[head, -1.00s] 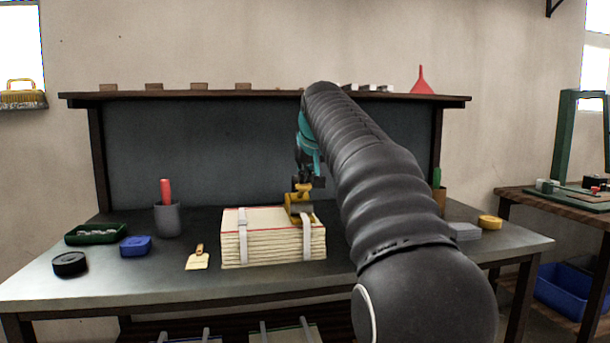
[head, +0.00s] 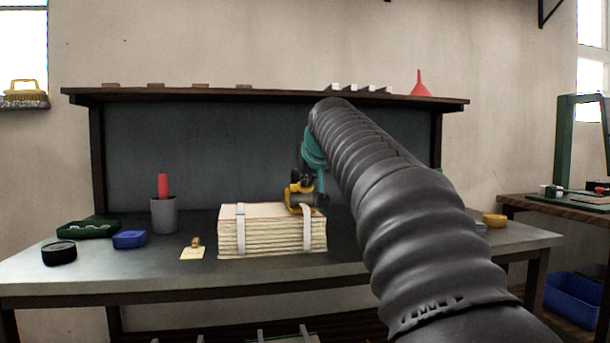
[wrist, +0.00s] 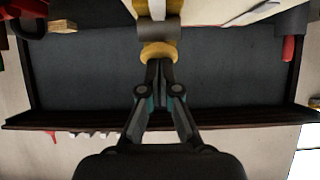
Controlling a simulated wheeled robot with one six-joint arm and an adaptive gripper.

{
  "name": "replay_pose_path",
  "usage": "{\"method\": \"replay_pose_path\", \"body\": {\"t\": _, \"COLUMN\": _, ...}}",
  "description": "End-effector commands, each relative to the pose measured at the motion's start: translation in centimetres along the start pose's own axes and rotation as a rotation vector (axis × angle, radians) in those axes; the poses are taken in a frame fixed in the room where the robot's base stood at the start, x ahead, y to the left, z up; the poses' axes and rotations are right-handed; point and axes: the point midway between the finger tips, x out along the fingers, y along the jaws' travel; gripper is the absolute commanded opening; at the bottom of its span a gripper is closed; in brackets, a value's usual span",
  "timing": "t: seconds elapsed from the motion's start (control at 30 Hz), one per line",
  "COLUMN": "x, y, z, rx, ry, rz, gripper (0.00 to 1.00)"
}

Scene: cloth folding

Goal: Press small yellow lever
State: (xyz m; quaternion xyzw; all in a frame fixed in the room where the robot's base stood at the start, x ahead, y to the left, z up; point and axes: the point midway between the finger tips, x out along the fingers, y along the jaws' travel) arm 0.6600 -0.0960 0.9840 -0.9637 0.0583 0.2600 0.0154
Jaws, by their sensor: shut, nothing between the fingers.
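A yellow clamp-like device (head: 292,203) with a dark cylinder sits on the right part of a strapped stack of cloth or paper (head: 270,236). Its small yellow lever (wrist: 158,51) shows in the wrist view, in front of the dark cylinder. My gripper (head: 304,183) is shut and empty, pointing down at the device. In the wrist view its fingertips (wrist: 159,66) meet right at the yellow lever. I cannot tell whether they touch it. My arm hides the area right of the device in the head view.
The stack is on a grey workbench (head: 100,280). A grey cup with a red handle (head: 164,214), a blue box (head: 129,240), a green tray (head: 88,229) and a black round tin (head: 59,253) stand left. A dark back panel with a shelf (head: 190,93) rises behind.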

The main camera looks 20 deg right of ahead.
Motion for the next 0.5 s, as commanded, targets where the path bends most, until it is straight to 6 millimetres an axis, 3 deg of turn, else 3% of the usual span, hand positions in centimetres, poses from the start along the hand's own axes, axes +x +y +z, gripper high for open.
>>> {"method": "replay_pose_path", "body": {"t": 0.1, "x": 0.25, "y": 0.01, "z": 1.1, "rx": 0.0, "ry": -0.002, "rz": 0.0, "gripper": 0.0}}
{"method": "replay_pose_path", "body": {"t": 0.5, "x": -0.03, "y": 0.0, "z": 0.53, "rx": 0.0, "ry": -0.003, "rz": 0.0, "gripper": 0.0}}
